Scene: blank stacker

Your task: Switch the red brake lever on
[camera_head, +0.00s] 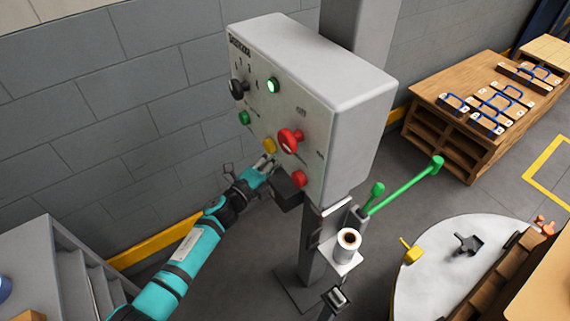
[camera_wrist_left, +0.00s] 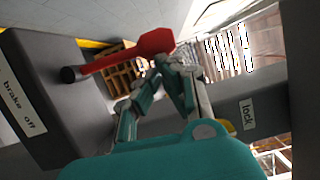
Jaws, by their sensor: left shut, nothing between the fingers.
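The red brake lever (camera_wrist_left: 128,55) shows in the left wrist view, running from a dark round pivot at left to a wide red end near the middle. A grey block beside it carries a "brake off" label (camera_wrist_left: 22,103). A "lock" label (camera_wrist_left: 248,114) shows at right. My left gripper (camera_wrist_left: 173,66) is shut and empty, its fingertips just below the lever's wide end; I cannot tell if they touch. In the head view my left gripper (camera_head: 268,166) is at the lower front of the grey control box (camera_head: 345,85), by a dark block (camera_head: 288,188). The lever is not distinguishable there. My right gripper is not seen.
The box front has a red knob (camera_head: 290,140), a red button (camera_head: 298,178), a yellow button (camera_head: 269,146) and green buttons. Green levers (camera_head: 405,187) and a white roll (camera_head: 348,242) stand right of the post. A round grey table (camera_head: 430,285) is at lower right.

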